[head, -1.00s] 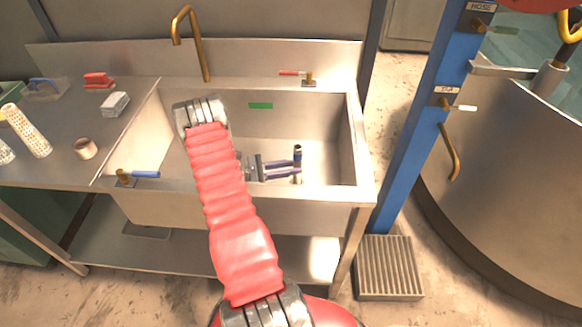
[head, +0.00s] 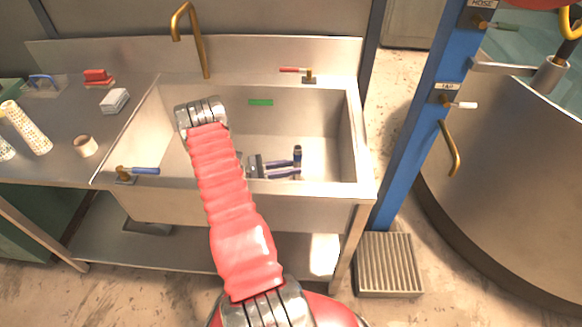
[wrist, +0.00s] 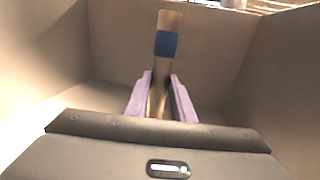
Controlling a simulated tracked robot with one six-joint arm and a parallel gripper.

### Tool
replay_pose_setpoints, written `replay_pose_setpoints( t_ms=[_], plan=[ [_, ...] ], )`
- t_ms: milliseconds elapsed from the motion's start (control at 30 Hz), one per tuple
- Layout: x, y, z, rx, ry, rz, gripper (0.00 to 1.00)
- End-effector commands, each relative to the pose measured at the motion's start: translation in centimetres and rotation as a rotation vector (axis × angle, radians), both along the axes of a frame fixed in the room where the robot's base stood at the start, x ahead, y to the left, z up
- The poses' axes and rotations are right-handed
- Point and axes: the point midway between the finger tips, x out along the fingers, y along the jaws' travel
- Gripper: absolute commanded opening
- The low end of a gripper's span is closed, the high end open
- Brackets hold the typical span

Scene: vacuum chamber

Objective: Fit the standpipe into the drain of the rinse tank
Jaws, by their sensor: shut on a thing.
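The standpipe (head: 297,153) is a slim brownish pipe with a dark blue band near its top. It stands about upright inside the steel rinse tank (head: 340,140), towards the right side. My gripper (head: 296,172) is shut on it below the band, with one pale purple finger on each side. The wrist view also shows the standpipe (wrist: 168,45) rising between the two fingers (wrist: 161,85). The pipe's lower end is hidden by my gripper and the tank's front wall. I cannot see the drain, nor tell whether the pipe is in it.
My arm reaches over the tank's front rim. A brass spout (head: 201,45) and a red-handled valve (head: 308,76) stand at the back; a blue-handled valve (head: 126,174) is at front left. A blue post (head: 420,130) stands right of the tank.

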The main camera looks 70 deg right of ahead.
Motion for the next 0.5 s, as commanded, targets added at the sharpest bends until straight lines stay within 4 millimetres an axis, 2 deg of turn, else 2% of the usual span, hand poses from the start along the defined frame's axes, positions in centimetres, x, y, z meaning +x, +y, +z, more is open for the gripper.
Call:
replay_pose_setpoints(
  t_ms=[500],
  plan=[
    [0.0, 0.0, -0.91, 0.0, 0.001, 0.0, 0.0]
  ],
)
